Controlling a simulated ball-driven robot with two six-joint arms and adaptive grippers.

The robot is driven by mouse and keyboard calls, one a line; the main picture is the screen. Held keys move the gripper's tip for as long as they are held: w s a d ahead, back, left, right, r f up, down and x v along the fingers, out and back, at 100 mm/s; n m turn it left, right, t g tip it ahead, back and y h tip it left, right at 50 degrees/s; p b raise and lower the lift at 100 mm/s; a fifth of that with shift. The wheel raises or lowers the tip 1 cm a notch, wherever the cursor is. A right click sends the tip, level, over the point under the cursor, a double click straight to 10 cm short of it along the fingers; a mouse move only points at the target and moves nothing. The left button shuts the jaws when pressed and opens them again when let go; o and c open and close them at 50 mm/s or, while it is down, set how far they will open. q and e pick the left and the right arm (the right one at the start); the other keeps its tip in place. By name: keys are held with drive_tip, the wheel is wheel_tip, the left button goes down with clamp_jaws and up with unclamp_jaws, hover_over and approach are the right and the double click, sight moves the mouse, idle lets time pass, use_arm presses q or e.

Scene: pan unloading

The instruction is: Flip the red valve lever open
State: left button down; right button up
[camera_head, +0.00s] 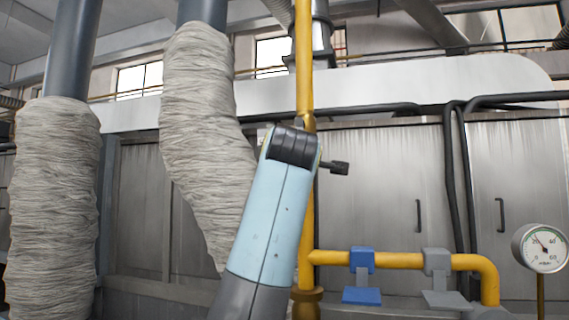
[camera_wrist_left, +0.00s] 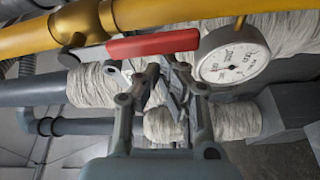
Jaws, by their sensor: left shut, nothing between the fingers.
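The red valve lever (camera_wrist_left: 152,44) shows in the left wrist view, lying lengthwise along the yellow pipe (camera_wrist_left: 205,13). Its dark stem end meets the brass valve body (camera_wrist_left: 76,23) at the upper left. My left gripper (camera_wrist_left: 167,62) is shut and empty, its fingertips just below the lever in the picture; I cannot tell whether they touch it. In the head view my light blue arm stands before the vertical yellow pipe (camera_head: 305,60), and neither the red lever nor the gripper can be made out there. My right gripper is not in view.
A round gauge (camera_wrist_left: 232,57) is close to the lever's free end. In the head view, a blue valve (camera_head: 362,262) and a grey valve (camera_head: 437,264) sit on the lower yellow pipe, with another gauge (camera_head: 541,248) at right. Wrapped pipes (camera_head: 55,200) stand at left.

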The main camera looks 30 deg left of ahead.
use_arm(q)
wheel_tip(320, 180, up, 10)
idle(0.5)
idle(0.5)
